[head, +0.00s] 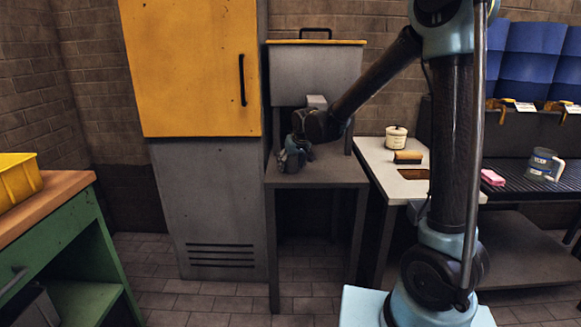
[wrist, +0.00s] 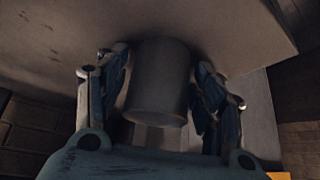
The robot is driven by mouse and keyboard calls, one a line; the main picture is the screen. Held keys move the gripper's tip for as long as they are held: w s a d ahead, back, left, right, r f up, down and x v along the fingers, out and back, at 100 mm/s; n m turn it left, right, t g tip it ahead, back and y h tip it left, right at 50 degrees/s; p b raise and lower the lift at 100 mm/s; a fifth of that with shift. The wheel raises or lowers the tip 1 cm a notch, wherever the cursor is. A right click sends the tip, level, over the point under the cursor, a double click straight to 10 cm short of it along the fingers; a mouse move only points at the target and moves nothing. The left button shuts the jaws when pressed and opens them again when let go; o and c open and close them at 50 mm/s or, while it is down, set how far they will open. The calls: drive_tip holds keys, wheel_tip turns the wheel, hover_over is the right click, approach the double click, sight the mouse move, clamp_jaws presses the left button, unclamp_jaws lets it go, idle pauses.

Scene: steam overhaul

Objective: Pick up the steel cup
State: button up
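The steel cup (wrist: 158,82) is a plain grey cylinder in the middle of the wrist view, between the two fingers of my gripper. It stands against a grey surface that fills the top of that view. My gripper (head: 291,158) is low over the grey metal table (head: 318,174) in the head view, and the cup is hidden there. In the wrist view, one blue-grey finger is close on each side of the cup. The picture is dark, and I cannot tell whether the fingers touch it.
A yellow-and-grey cabinet (head: 195,70) stands directly left of the table. A grey box with a handle (head: 314,75) is behind. A light-topped counter (head: 378,158) to the right holds a cream pot (head: 396,138) and a brush (head: 408,157). A clear mug (head: 541,164) is farther right.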

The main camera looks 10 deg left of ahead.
drive_tip(key=c, duration=0.7)
drive_tip(key=shift+o, duration=0.2)
drive_tip(key=shift+r, duration=0.15)
